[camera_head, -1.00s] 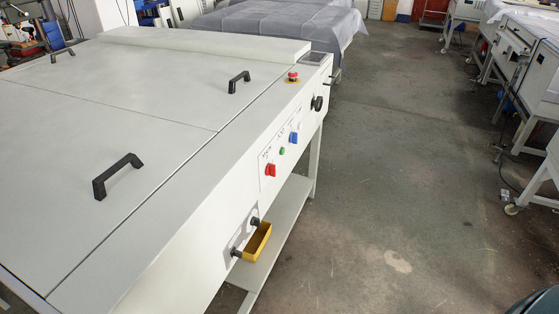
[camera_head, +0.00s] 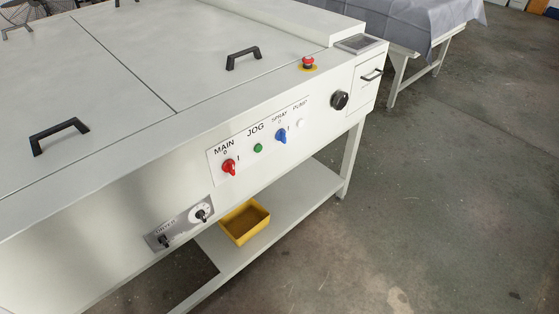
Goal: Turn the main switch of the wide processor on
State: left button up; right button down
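The wide processor (camera_head: 150,187) is a long pale grey machine that fills the left and middle of the view. Its front panel (camera_head: 264,138) carries the main switch (camera_head: 229,167), a red rotary knob under the label MAIN with the marks 0 and I. The knob looks roughly upright, but it is too small to tell its exact setting. Right of it are a green JOG button (camera_head: 258,148), a blue SPRAY switch (camera_head: 281,136) and a white PUMP light or button (camera_head: 300,124). Neither of my grippers is in view.
A red emergency stop (camera_head: 308,63) sits on the top edge, and a black knob (camera_head: 339,99) on the front. A lower shelf (camera_head: 290,215) holds a yellow bin (camera_head: 244,221). A cloth-covered table (camera_head: 425,20) stands behind. The floor (camera_head: 450,190) at right is clear.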

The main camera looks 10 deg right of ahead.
aim_at(228, 166)
jog(key=l, duration=2.15)
